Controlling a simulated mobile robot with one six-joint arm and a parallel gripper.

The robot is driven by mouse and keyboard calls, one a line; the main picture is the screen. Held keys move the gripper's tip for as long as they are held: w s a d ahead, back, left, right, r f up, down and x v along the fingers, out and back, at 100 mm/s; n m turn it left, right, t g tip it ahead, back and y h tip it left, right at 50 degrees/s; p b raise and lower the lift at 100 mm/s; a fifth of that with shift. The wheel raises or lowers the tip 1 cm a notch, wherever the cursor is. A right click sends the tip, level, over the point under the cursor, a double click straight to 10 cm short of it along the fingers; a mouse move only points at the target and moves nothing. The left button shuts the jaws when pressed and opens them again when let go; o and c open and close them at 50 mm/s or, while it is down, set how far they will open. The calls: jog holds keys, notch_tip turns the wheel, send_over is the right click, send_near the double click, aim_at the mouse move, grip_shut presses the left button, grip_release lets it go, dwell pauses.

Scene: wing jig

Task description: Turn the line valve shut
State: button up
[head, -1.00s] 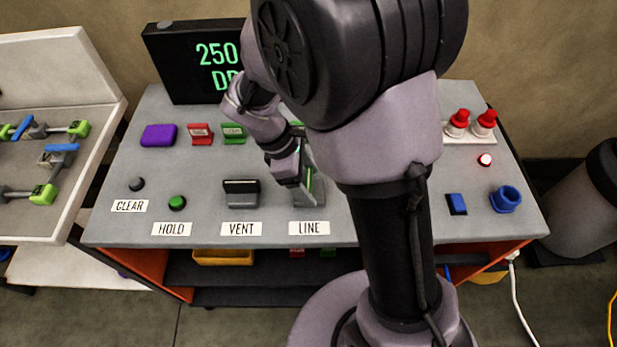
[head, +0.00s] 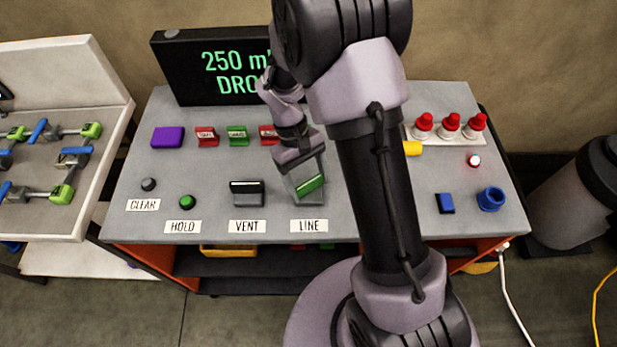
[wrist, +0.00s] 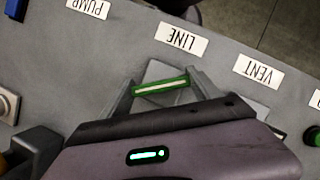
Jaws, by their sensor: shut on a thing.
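The line valve has a green handle (head: 311,184) with a pale stripe, on a grey block behind the LINE label (head: 309,226). In the head view the handle lies slanted, nearly crosswise, its right end farther back. It also shows upside down in the wrist view (wrist: 161,87), near the LINE label (wrist: 181,39). My gripper (head: 306,180) reaches down onto the valve and is shut on the handle. In the wrist view the gripper's fingers (wrist: 162,92) are at the handle's two ends. My gripper hides the back of the valve block in the head view.
The VENT valve (head: 247,193), with a dark handle lying crosswise, stands close on the left. Green (head: 186,202) and dark (head: 148,184) knobs are farther left. Red and green tags stand behind. A display (head: 215,68) reads "250" and "DRO", partly hidden by my arm.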

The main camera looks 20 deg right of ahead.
jog(key=m+y, duration=0.1)
jog(key=m, duration=0.2)
jog(key=shift+m+y+p, duration=0.3)
jog(key=shift+m+y, duration=0.5)
jog(key=shift+m, duration=1.1)
jog(key=o, duration=1.4)
jog(key=shift+r, duration=0.1)
jog(key=p+v, duration=0.5)
jog(key=v, duration=1.2)
jog(key=shift+w+r+p, duration=0.1)
jog(key=shift+p, duration=0.2)
